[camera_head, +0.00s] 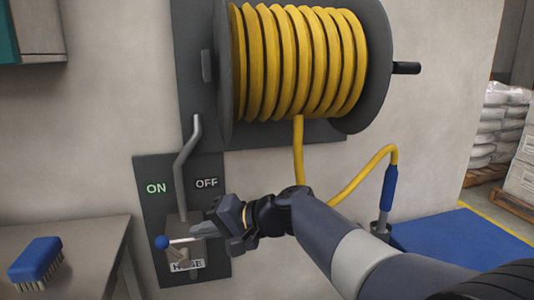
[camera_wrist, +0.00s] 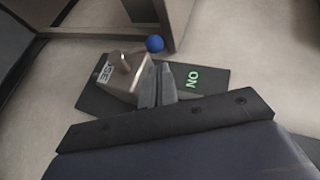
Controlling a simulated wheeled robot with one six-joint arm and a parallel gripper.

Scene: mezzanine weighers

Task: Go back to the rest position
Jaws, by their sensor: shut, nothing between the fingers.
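My gripper (camera_head: 204,226) is shut and empty, in front of the wall plate (camera_head: 145,215) marked ON and OFF. In the wrist view its two fingers (camera_wrist: 157,85) lie together beside the metal valve box. A lever with a blue ball knob (camera_head: 162,242) points left, to the side under the ON label (camera_head: 156,188). The knob also shows in the wrist view (camera_wrist: 154,44), just beyond the fingertips. I cannot tell whether the fingers touch the lever. The fingers partly hide the valve box (camera_wrist: 124,75) and its label in the head view.
A hose reel with yellow hose (camera_head: 300,60) hangs above my arm. A hose end with a blue grip (camera_head: 388,190) stands at right by a blue surface (camera_head: 450,235). A table (camera_head: 85,250) with a blue brush (camera_head: 37,258) is at left. A grey pipe (camera_head: 185,155) runs down to the valve.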

